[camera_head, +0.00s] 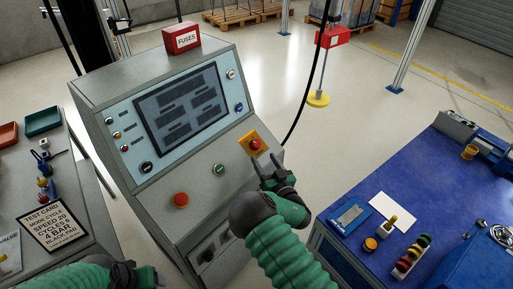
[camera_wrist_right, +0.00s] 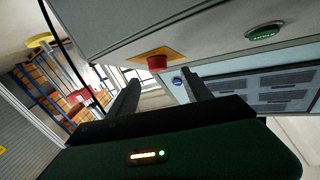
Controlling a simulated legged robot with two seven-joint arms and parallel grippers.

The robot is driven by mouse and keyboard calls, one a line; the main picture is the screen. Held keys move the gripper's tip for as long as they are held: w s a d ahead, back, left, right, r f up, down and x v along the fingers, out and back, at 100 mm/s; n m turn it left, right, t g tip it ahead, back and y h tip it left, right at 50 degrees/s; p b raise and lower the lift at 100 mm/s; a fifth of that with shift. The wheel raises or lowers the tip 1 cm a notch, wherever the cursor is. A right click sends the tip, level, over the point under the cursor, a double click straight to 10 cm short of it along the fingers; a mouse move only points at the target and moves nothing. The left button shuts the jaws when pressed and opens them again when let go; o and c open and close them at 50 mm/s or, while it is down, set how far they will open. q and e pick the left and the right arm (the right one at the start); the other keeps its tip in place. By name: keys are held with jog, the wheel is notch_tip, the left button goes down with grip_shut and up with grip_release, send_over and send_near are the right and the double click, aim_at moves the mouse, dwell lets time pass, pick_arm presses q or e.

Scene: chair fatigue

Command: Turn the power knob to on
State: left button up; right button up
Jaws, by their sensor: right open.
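My right gripper (camera_head: 266,160) is open and empty, just below and right of the knob in the head view. No contact with the knob shows. The knob's setting is too small to read. My left gripper (camera_head: 142,276) is at the bottom left, low in front of the console; its finger opening is unclear.
The console also has a green button (camera_head: 219,170), a red button (camera_head: 181,199), a black knob (camera_head: 146,167) and a screen (camera_head: 182,104). A red fuses box (camera_head: 181,38) stands on top. A blue table (camera_head: 410,190) is at right. A black cable hangs behind the console.

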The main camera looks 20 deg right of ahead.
aim_at(257, 147)
jog(key=w, duration=0.5)
jog(key=shift+w+d, duration=0.1)
jog(key=shift+w, duration=0.6)
jog(key=shift+w+a, duration=0.35)
jog(key=shift+a, duration=0.1)
jog(key=shift+s+d, duration=0.1)
jog(key=shift+d, duration=0.05)
grip_shut()
